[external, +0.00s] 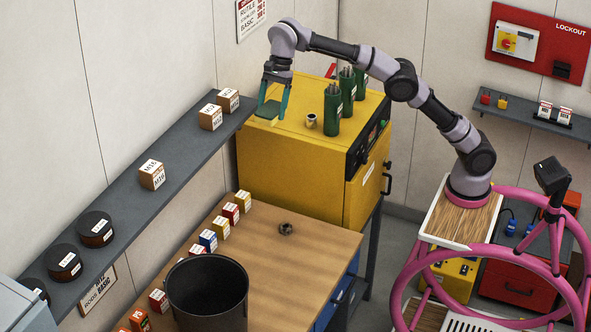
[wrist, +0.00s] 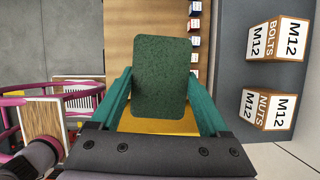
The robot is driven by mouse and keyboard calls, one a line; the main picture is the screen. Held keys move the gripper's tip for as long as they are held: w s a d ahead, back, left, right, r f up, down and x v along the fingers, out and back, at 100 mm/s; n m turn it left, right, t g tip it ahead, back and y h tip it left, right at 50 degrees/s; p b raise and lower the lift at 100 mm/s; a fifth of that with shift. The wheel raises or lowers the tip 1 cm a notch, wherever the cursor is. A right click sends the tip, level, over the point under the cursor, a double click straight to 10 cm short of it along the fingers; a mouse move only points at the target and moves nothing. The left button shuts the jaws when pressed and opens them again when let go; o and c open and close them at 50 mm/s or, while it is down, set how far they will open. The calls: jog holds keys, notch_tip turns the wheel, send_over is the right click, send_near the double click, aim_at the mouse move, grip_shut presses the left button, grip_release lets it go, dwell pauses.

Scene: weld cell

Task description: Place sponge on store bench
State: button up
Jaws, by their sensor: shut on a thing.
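My gripper (external: 273,107) is shut on a dark green sponge (wrist: 160,78), seen flat and broad between the teal fingers (wrist: 160,108) in the wrist view. In the external view the sponge is small and partly hidden by the fingers. The gripper is above the left side of the yellow cabinet (external: 290,160), close to the end of the wall shelf. The wooden bench (external: 300,255), which I take as the store bench, stands in front of the cabinet, lower in the picture. It also shows beyond the sponge in the wrist view (wrist: 122,35).
The wall shelf (external: 135,195) bears cardboard boxes and dark round tins. Small coloured boxes (external: 208,240) line the bench's wall side. A black bin (external: 206,295) and a small metal part (external: 286,229) are also there. Green canisters (external: 332,108) stand on the cabinet. The bench's right part is clear.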

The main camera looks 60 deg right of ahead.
aim_at(273, 126)
jog(key=shift+n, duration=0.4)
jog(key=s+a, duration=0.1)
jog(key=a, duration=0.1)
jog(key=s+a, duration=0.1)
jog(key=a, duration=0.1)
jog(key=s+a, duration=0.1)
jog(key=a, duration=0.1)
jog(key=shift+s+a+f, duration=0.2)
jog(key=shift+s+a, duration=0.1)
jog(key=shift+s, duration=0.1)
jog(key=shift+w+d+f, duration=0.15)
jog(key=shift+d+f, duration=0.1)
jog(key=shift+f, duration=0.5)
notch_tip(273, 126, down, 49)
jog(key=shift+f, duration=0.1)
jog(key=shift+f, duration=0.15)
jog(key=o, duration=1.2)
jog(key=shift+c, duration=0.2)
jog(key=v, duration=1.2)
jog(key=shift+w, duration=0.15)
